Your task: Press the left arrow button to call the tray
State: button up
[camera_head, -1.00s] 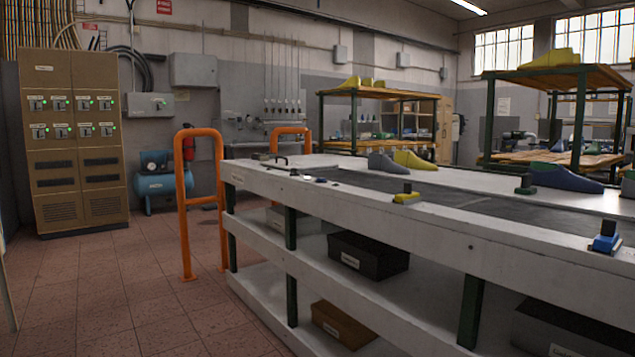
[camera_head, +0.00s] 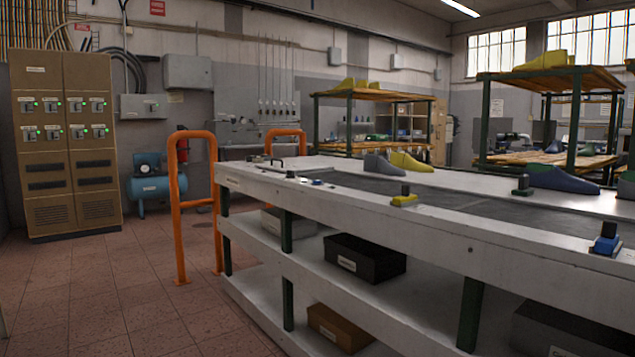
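A long white workbench (camera_head: 440,230) with a dark belt strip (camera_head: 370,185) along its top runs from the middle to the right. Small devices sit along its front edge: a yellow one with a black top (camera_head: 404,198), a blue one (camera_head: 606,240) at the right, and small dark and blue parts (camera_head: 317,182) near the far left end. No arrow marking can be read on any of them at this size. Grey and yellow shoe lasts (camera_head: 383,165) stand on the bench top, with a blue one (camera_head: 562,179) farther right. No tray can be made out. My gripper is not in view.
Orange guard rails (camera_head: 181,205) stand at the bench's left end. A brown electrical cabinet (camera_head: 66,140) and a blue compressor (camera_head: 150,185) stand by the back wall. The tiled floor (camera_head: 120,285) at left is clear. Boxes (camera_head: 364,258) sit on the lower shelves.

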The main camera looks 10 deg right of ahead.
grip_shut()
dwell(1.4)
